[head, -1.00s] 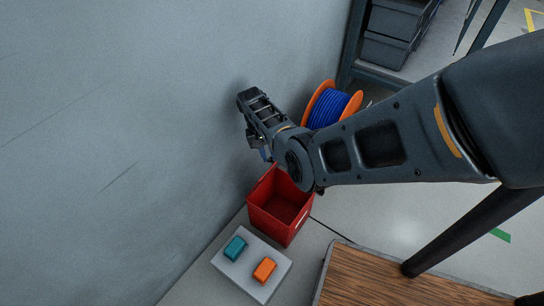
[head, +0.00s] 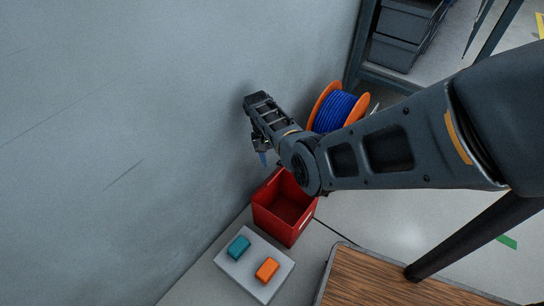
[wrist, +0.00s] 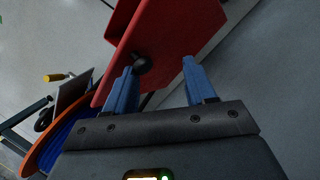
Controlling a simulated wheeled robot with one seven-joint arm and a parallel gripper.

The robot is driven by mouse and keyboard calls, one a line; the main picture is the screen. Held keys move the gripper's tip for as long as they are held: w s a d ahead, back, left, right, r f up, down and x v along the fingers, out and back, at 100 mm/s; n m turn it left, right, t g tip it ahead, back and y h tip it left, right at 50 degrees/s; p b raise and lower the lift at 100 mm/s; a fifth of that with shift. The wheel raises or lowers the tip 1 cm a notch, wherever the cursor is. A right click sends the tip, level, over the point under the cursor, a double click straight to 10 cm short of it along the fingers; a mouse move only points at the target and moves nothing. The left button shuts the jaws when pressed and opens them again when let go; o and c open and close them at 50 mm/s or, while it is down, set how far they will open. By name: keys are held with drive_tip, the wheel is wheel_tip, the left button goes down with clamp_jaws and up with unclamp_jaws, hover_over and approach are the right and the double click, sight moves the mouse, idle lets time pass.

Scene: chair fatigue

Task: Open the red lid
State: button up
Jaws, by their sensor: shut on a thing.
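The red box (head: 288,226) stands on the floor by the grey wall. Its top is open and the dark inside shows. In the wrist view a red panel with a black knob (wrist: 141,63), which looks like the red lid (wrist: 180,35), lies at the blue fingertips. My gripper (wrist: 160,78) has its two fingers apart, one on each side of the panel's lower part, the left one close to the knob. It is shut on the lid; the exact contact is hard to see. In the head view my gripper (head: 263,158) is behind and above the box, beside the wall.
A grey panel (head: 240,262) with a teal block (head: 238,247) and an orange block (head: 267,270) sits in front of the box. An orange spool of blue cable (head: 335,110) stands behind my arm. A wooden top (head: 385,280) is at lower right.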

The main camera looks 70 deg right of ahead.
drive_tip(key=s+d+r+p, duration=0.5)
drive_tip(key=s+r, duration=0.4)
drive_tip(key=r, duration=0.2)
drive_tip(key=shift+s+d, duration=0.4)
drive_tip(key=shift+d, duration=0.05)
